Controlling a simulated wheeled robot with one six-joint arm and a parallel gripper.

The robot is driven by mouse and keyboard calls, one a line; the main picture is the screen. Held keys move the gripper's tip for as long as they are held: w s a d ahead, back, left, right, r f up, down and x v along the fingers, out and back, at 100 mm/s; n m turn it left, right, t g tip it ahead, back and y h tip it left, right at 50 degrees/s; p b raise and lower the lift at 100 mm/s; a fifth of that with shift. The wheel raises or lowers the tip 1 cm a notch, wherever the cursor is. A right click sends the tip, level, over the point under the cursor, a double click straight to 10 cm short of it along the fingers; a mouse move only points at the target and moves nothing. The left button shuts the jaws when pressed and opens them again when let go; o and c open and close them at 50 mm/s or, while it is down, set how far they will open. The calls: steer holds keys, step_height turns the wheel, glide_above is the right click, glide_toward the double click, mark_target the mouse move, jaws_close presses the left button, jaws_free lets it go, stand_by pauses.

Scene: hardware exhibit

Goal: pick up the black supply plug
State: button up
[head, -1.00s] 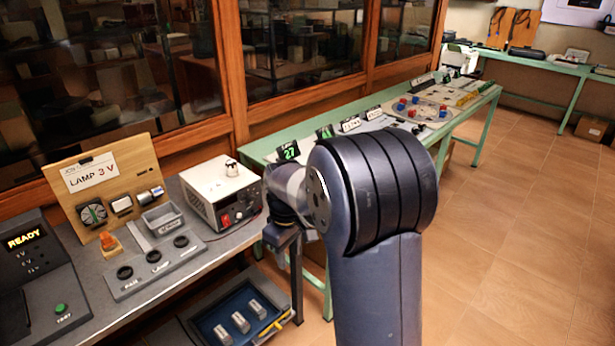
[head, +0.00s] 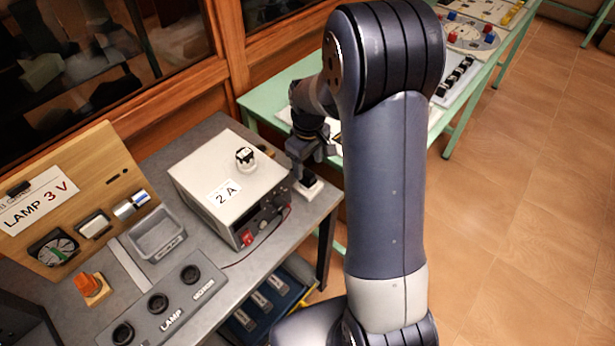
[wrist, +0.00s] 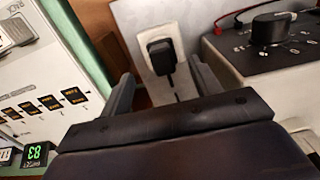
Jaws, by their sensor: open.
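The black supply plug (wrist: 162,56) sits in a white socket plate (wrist: 146,36) in the wrist view. In the head view a small black piece, which looks like the same plug (head: 308,179), stands on a white base beside the power supply, just below my gripper. My gripper (wrist: 164,84) is open, with one finger on each side of the plug in the wrist view. The plug shows in the gap, beyond the fingertips, and nothing is held. I cannot tell the exact distance. My arm hides part of the table behind.
The white power supply box (head: 228,190), marked 2 A, stands close beside the plug, with a black and white piece (head: 245,158) on top. A grey lamp panel (head: 165,310) and a wooden LAMP 3 V board (head: 75,200) are at left. A green table (head: 275,98) is behind.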

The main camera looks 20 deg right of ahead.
mark_target(307, 173)
step_height(307, 173, down, 4)
steer(key=shift+s+a+f+p, duration=0.1)
steer(key=shift+a+f+p, duration=0.05)
steer(key=shift+p, duration=0.2)
steer(key=c, duration=1.1)
